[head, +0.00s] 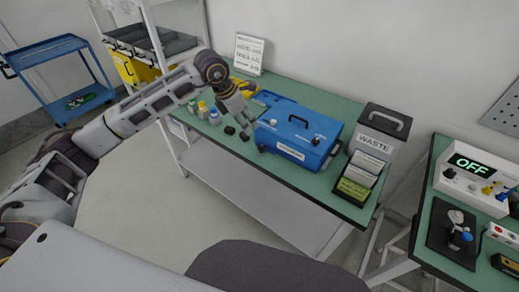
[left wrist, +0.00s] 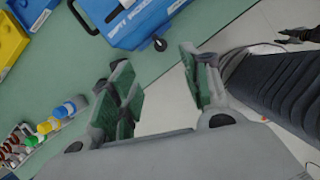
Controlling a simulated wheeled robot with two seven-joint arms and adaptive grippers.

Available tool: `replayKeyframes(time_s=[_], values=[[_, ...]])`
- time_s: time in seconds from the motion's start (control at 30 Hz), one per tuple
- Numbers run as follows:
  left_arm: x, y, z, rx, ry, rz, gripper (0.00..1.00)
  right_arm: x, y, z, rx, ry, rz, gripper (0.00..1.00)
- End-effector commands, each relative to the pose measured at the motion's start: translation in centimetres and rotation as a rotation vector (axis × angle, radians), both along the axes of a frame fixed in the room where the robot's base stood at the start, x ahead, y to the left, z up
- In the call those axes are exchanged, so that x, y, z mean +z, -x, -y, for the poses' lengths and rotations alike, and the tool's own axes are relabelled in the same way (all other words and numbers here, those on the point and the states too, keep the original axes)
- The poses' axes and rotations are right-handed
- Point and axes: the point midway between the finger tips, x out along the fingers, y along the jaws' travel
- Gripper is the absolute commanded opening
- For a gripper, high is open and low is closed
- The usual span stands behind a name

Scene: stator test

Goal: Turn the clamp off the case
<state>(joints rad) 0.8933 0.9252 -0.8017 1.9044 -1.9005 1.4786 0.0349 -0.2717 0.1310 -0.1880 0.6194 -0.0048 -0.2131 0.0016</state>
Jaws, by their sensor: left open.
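The blue case (head: 292,131) with a black handle stands on the green table. Its lettered side also shows at the top of the left wrist view (left wrist: 133,22). A small dark round part (left wrist: 160,44) sits at the case's lower corner; I cannot tell whether it is the clamp. My left gripper (head: 237,122) is open and empty, left of the case and apart from it. Its spread fingers also show in the left wrist view (left wrist: 160,95). A small dark shape (left wrist: 296,35) at that view's right edge may be my right gripper, its fingers unclear.
Bottles with coloured caps (head: 203,111) stand left on the table (head: 222,147). A grey WASTE bin (head: 377,133) and a card holder (head: 360,178) stand right of the case. Another bench carries an instrument reading OFF (head: 466,184) and a black fixture (head: 452,237).

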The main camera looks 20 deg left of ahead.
Motion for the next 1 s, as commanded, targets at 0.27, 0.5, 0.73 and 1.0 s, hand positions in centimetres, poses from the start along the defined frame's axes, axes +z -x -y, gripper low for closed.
replayKeyframes(time_s=[0.27,0.5,0.73,1.0], values=[[-1.7,0.0,0.0,0.000,0.000,0.000,0.48,-1.6,0.0,1.8,0.003,0.020,0.000,0.40],[-1.6,0.0,0.0,0.000,0.000,0.000,0.48,-1.5,0.4,1.8,0.002,0.019,-0.004,0.40],[-1.7,0.0,0.0,0.000,0.000,0.000,0.48,-1.6,0.4,1.1,0.000,0.012,-0.004,0.40],[-3.2,-0.4,0.4,0.001,0.000,-0.002,0.48,-1.5,0.5,0.6,-0.001,0.006,-0.005,0.40]])
